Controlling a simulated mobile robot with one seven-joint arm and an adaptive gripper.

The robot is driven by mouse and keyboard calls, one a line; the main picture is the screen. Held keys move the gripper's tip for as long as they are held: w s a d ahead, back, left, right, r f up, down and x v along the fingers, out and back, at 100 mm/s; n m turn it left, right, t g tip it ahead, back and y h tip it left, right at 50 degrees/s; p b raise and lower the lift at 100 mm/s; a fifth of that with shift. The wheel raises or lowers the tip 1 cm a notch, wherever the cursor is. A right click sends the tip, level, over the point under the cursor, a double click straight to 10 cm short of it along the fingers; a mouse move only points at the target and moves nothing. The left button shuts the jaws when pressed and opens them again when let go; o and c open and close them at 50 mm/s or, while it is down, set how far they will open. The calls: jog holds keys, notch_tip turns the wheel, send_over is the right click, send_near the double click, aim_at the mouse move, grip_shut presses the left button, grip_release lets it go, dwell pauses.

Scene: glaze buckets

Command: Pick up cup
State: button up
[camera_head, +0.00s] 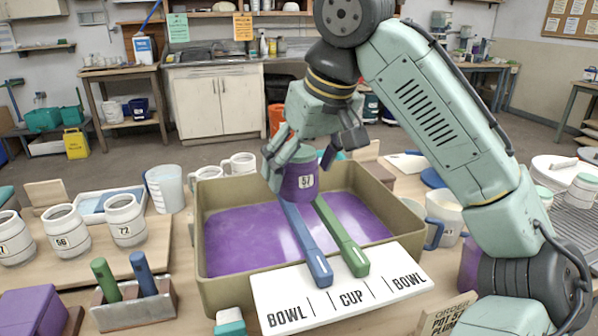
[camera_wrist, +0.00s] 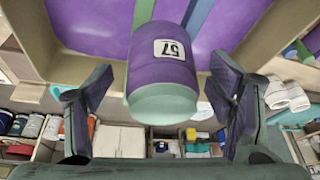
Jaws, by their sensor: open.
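A purple cup (camera_head: 300,185) with a pale green end and the number 57 stands upright over the glaze tub (camera_head: 232,282), at the far ends of a blue handle (camera_head: 306,243) and a green handle (camera_head: 341,238). How it is supported there is hidden. My gripper (camera_head: 303,163) is open, coming from above and behind, with its fingers around the cup's upper part. In the wrist view the cup (camera_wrist: 163,65) lies between the spread fingers, with a visible gap on both sides.
A white board (camera_head: 340,297) reading BOWL, CUP, BOWL lies across the tub's front edge. Numbered white jars (camera_head: 67,232) stand at left, near a metal holder (camera_head: 134,308) with two handles. A white mug (camera_head: 443,218) stands at the tub's right. Purple glaze (camera_head: 235,240) fills the tub.

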jog(key=shift+x, duration=0.75)
jog(key=shift+c, duration=0.4)
jog(key=c, duration=1.4)
jog(key=shift+r, duration=0.15)
